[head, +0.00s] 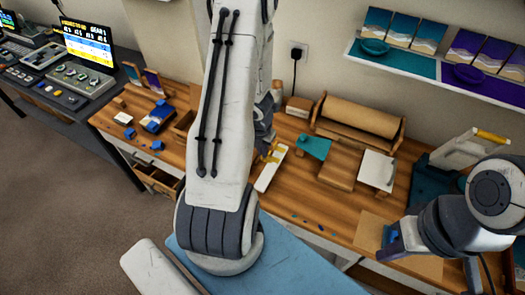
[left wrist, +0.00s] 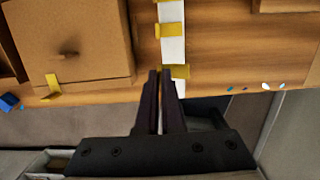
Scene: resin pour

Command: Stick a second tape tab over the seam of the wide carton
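The wide carton (left wrist: 75,40) is the brown box at the left of the left wrist view. One yellow tape tab (left wrist: 52,84) sits at its front edge. In the head view my left arm hides most of it. To its right lies a white strip (left wrist: 173,48) with yellow tabs (left wrist: 171,30) across it; the strip also shows in the head view (head: 268,172). My left gripper (left wrist: 160,73) is at the strip's near end, its fingers parallel with a narrow gap, beside a yellow tab (left wrist: 180,71). No tab shows between them. My right gripper (head: 390,246) is low at the right; its fingertips are unclear.
A large paper roll (head: 360,115) stands at the back of the wooden bench. A brown box (head: 340,168), a teal piece (head: 314,147) and a white board (head: 377,170) lie right of the strip. Small blue bits (head: 157,145) lie at the left.

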